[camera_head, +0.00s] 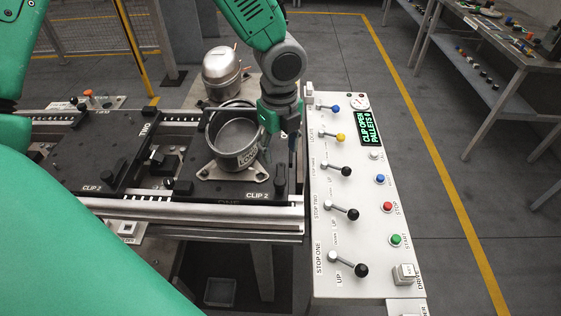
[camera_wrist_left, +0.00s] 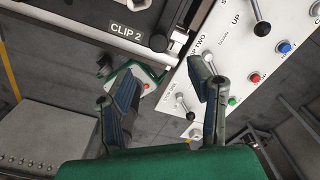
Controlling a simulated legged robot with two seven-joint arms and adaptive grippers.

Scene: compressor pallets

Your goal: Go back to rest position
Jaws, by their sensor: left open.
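My left gripper (camera_head: 277,148) comes down from the top centre, near the right edge of the near pallet (camera_head: 200,188) marked CLIP 2. In the left wrist view my left gripper (camera_wrist_left: 165,95) is open, with nothing between its fingers. In the head view it overlaps the right side of a round metal compressor shell (camera_head: 237,135) on that pallet. I cannot tell from that view how close they are. A closed silver compressor (camera_head: 222,75) stands behind. My right gripper is not in view.
A white control panel (camera_head: 345,230) with levers and buttons stands right of the rail (camera_head: 200,208). Its display (camera_head: 371,127) reads CLIP OPEN. A second pallet (camera_head: 88,160) sits at left. Benches with parts stand at upper right. Floor between panel and benches is clear.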

